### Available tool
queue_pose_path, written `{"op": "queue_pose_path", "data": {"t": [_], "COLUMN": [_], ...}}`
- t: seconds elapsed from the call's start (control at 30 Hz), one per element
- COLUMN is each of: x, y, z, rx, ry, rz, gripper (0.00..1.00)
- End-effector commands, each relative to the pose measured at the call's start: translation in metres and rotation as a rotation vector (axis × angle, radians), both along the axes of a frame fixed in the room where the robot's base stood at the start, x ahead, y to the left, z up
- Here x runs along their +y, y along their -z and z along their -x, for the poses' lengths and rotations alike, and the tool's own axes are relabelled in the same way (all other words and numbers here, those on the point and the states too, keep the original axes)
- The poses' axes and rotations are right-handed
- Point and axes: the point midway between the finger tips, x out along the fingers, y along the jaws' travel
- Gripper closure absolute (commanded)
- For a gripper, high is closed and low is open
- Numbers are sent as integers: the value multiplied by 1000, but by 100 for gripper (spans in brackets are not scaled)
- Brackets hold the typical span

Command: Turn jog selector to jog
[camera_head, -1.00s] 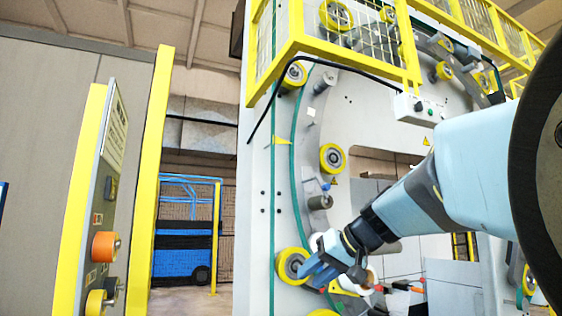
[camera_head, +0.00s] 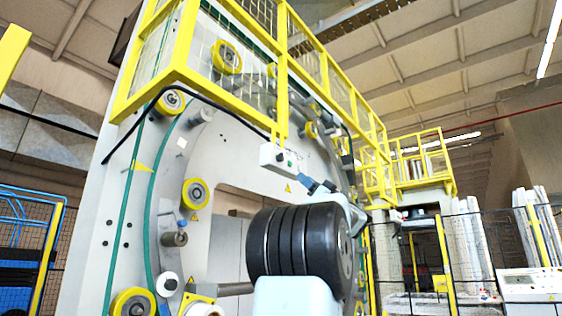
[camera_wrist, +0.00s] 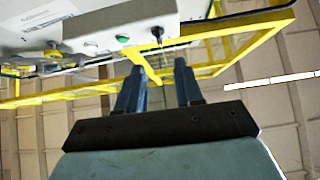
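A small white control box (camera_head: 270,152) hangs under the yellow railing of the wrapping machine. In the wrist view, the box (camera_wrist: 105,28) is at the top. It carries a green button (camera_wrist: 122,38), a white button and a dark selector knob (camera_wrist: 157,32), likely the jog selector. Its labels cannot be read. My gripper (camera_wrist: 158,66) points toward the box with its two fingers apart, nothing between them. The knob appears just beyond the fingertips, roughly in line with the gap, with no visible contact. In the head view my gripper (camera_head: 314,186) is right of and below the box.
Yellow railing (camera_head: 281,90) runs above and beside the box, and a black cable reaches it. The machine's ring carries yellow rollers (camera_head: 195,194). White wrapped rolls (camera_head: 470,240) and a white console (camera_head: 533,286) stand at the right.

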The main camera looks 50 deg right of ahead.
Motion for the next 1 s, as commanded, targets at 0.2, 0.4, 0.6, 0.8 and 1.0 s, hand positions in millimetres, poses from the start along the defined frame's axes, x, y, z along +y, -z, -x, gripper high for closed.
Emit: {"op": "queue_pose_path", "data": {"t": [0.2, 0.4, 0.6, 0.8, 1.0], "x": [-4, -1, 1, 4, 4], "y": [-13, -36, -61, -83, -95], "z": [-6, -30, -55, -76, -89], "rx": [-18, -17, -17, -17, -16], "ry": [12, 8, 10, 8, 10], "rz": [9, 8, 7, 8, 7], "gripper": [64, 64, 64, 64, 64]}}
